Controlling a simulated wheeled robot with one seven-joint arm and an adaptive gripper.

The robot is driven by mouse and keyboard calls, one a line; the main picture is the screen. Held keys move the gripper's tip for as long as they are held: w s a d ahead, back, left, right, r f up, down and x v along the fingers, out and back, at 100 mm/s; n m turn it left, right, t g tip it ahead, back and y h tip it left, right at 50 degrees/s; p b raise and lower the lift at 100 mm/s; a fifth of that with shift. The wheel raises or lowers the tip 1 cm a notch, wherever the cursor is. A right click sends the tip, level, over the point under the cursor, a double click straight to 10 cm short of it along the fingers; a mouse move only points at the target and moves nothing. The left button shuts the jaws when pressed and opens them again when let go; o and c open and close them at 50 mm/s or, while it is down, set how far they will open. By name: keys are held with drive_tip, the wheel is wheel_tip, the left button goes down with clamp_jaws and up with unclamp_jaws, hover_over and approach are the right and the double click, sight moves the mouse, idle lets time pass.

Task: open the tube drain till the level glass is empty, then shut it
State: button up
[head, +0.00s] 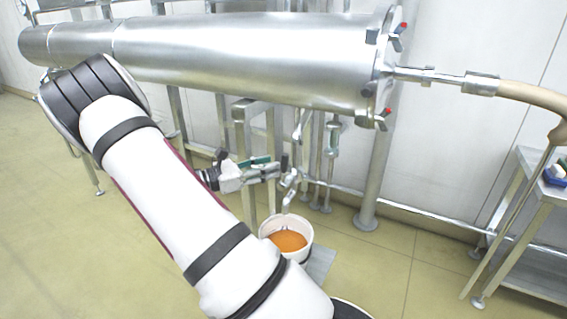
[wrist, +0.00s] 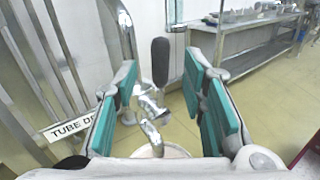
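The tube drain is a metal valve (wrist: 150,105) with an upright black-gripped lever (wrist: 160,62); the valve also shows in the head view (head: 290,182). A sign reading "TUBE D…" (wrist: 72,128) is partly covered by my left finger. My gripper (wrist: 165,95), with teal-padded fingers, is open. The lever stands in the gap between the fingers, with space on both sides; I cannot tell whether it lies within their reach. In the head view my gripper (head: 268,168) is just left of the valve.
A white bucket (head: 265,228) with orange liquid stands below the valve. A large steel cylinder (head: 240,55) runs above, with a hose (head: 535,95) at its right end. Metal frame posts stand close by. A steel table (head: 530,215) is at right; floor between is clear.

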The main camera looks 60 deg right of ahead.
sight(285, 172)
drive_tip(key=shift+x, duration=2.95)
clamp_jaws()
